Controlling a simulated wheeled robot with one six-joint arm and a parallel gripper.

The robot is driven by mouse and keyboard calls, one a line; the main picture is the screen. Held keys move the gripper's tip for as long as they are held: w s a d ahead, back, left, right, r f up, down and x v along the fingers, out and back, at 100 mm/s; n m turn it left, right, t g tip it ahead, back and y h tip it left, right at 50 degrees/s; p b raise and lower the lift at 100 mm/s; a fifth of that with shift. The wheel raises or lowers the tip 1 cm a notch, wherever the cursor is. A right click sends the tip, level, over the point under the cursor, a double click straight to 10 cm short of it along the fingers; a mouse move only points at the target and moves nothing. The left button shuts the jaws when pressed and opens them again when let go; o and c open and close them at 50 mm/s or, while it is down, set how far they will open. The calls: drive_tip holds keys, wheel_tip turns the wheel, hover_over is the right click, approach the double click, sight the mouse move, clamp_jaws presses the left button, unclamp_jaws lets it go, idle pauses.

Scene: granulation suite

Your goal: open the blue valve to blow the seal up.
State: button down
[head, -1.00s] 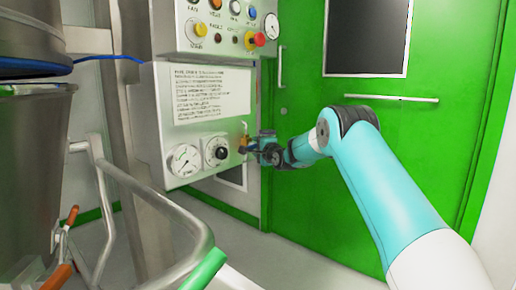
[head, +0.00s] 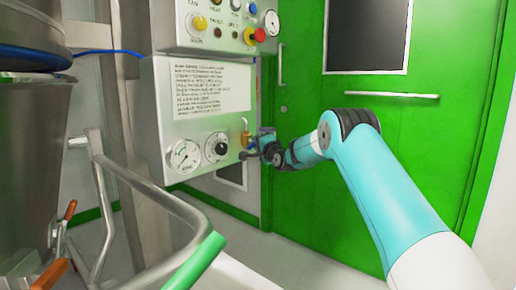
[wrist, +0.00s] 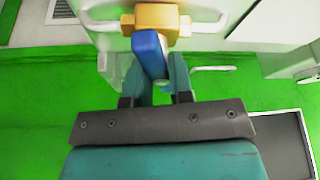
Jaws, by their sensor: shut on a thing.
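The blue valve has a brass-yellow body (wrist: 155,20) and a blue lever (wrist: 149,52), seen close up in the wrist view. The lever slants down and slightly right from the body, its lower end between my fingers. My gripper (wrist: 157,78) is shut on the lever. In the head view, the brass body (head: 246,138) sits at the lower right edge of the control panel. My gripper (head: 258,148) is at it, just to its right and below. The blue lever cannot be made out there.
The control panel (head: 208,90) carries a text plate, a white dial gauge (head: 184,156) and a black-rimmed knob (head: 215,147). A steel vessel (head: 35,140) and bent tube rail (head: 165,205) stand left. A green door (head: 375,170) is behind my arm.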

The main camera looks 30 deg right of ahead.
drive_tip(key=shift+d+f+n+t+y+b, duration=0.1)
drive_tip(key=shift+n+t+y+b, duration=0.2)
drive_tip(key=shift+n+y+b, duration=2.1)
drive_tip(key=shift+f+n+t+y+b, duration=0.1)
drive_tip(key=shift+n+t+y+b, duration=0.6)
drive_tip(key=shift+n, duration=3.3)
drive_tip(key=shift+d+n+g+y+b, duration=0.1)
drive_tip(key=shift+n+y+b, duration=0.9)
drive_tip(key=shift+n+b, duration=1.65)
drive_tip(key=shift+n+p, duration=0.55)
drive_tip(key=shift+n, duration=0.2)
drive_tip(key=c, duration=1)
unclamp_jaws()
drive_tip(key=shift+c, duration=0.2)
